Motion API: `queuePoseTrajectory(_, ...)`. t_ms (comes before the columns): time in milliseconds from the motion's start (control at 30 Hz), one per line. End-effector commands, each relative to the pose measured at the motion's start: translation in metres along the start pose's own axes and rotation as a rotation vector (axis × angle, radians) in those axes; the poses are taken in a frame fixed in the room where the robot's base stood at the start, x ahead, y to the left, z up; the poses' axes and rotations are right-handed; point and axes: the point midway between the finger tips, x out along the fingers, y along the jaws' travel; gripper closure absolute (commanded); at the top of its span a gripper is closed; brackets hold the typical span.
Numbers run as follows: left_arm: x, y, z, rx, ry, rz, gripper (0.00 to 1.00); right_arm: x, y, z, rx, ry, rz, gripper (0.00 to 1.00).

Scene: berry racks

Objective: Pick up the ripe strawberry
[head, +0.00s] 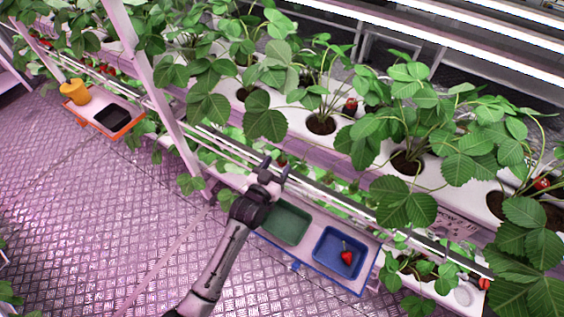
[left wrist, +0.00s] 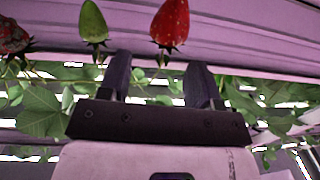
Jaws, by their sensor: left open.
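A ripe red strawberry (left wrist: 170,22) hangs at the top of the left wrist view, its leafy cap towards the bottom of the picture. It lies beyond the fingertips, within the span between them and nearer the right-hand finger. A green unripe strawberry (left wrist: 93,20) hangs to its left, and a dark red one (left wrist: 12,36) is at the left edge. My left gripper (left wrist: 158,68) is open, with nothing between its fingers. In the head view the left gripper (head: 273,170) is at the lower rack rail, where leaves and the rail partly hide the berries. My right gripper is not in view.
A blue tray (head: 322,272) holding a red strawberry (head: 347,256) and a green tray (head: 305,238) sit on a shelf right of my left arm. Leafy plants fill the racks; the floor is clear.

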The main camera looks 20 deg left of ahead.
Motion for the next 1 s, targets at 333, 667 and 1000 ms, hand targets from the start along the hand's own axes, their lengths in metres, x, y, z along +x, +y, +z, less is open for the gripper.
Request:
queuePoseTrajectory(333, 0.024, -0.002, 0.001, 0.000, 0.001, 0.000, 0.42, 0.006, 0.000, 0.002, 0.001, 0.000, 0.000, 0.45)
queuePoseTrajectory(667, 0.059, -0.003, 0.001, -0.001, -0.001, 0.000, 0.42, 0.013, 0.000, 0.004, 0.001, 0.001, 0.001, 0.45)
queuePoseTrajectory(1000, 0.061, -0.003, 0.000, -0.001, 0.000, 0.000, 0.46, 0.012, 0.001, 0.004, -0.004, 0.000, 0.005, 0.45)
